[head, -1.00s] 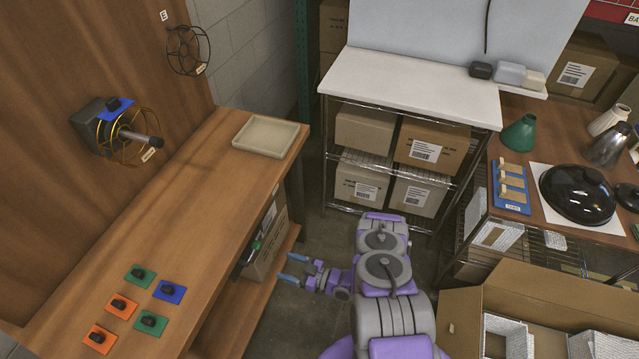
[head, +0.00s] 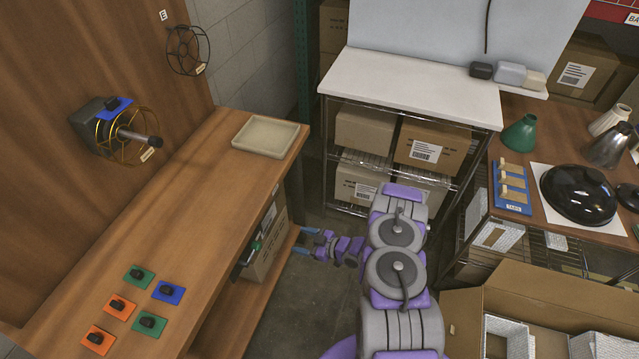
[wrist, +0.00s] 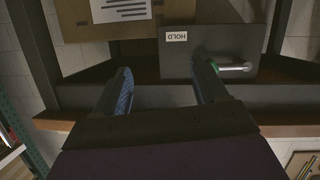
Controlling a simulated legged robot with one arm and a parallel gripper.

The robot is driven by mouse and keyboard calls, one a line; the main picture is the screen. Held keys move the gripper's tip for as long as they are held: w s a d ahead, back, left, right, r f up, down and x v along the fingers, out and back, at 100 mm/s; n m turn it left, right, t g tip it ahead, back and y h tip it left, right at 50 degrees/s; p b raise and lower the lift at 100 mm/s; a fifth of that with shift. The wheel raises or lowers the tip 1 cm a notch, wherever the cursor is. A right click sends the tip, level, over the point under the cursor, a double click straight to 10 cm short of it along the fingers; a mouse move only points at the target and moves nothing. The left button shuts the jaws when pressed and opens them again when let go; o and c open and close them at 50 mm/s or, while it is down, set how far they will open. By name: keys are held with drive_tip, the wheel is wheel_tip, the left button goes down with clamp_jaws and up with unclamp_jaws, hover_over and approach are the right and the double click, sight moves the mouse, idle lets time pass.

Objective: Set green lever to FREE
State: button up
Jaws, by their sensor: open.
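The green lever (head: 257,243) is on a dark unit under the wooden bench, on the side facing me. In the wrist view the lever (wrist: 235,67) lies roughly level, with a pale bar and green near its base, on a dark panel (wrist: 252,40). A HOLD label (wrist: 177,35) shows upside down on that panel; no FREE label is visible. My gripper (head: 303,242) is open in the aisle, to the right of the lever. In the wrist view my gripper (wrist: 164,70) has its right finger overlapping the lever's left end; I cannot tell if they touch.
A cardboard box (head: 268,258) stands on the bench's lower shelf (head: 262,292), close to the lever. The bench top (head: 190,215) overhangs them. A wire rack with boxes (head: 355,185) stands beyond the aisle. Bare floor (head: 300,295) lies beside the bench.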

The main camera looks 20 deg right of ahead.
drive_tip(key=w+d+r+m+g+h, duration=0.1)
drive_tip(key=w+d+r+h, duration=0.4)
drive_tip(key=w+r, duration=0.3)
drive_tip(key=s+d+r+m+g+h, duration=0.1)
drive_tip(key=d+r+m+h, duration=0.1)
drive_tip(key=r, duration=1)
drive_tip(key=shift+d+g+h+b, duration=0.35)
drive_tip(key=shift+d+h, duration=0.25)
drive_tip(key=shift+h, duration=0.5)
drive_tip(key=shift+c, duration=0.2)
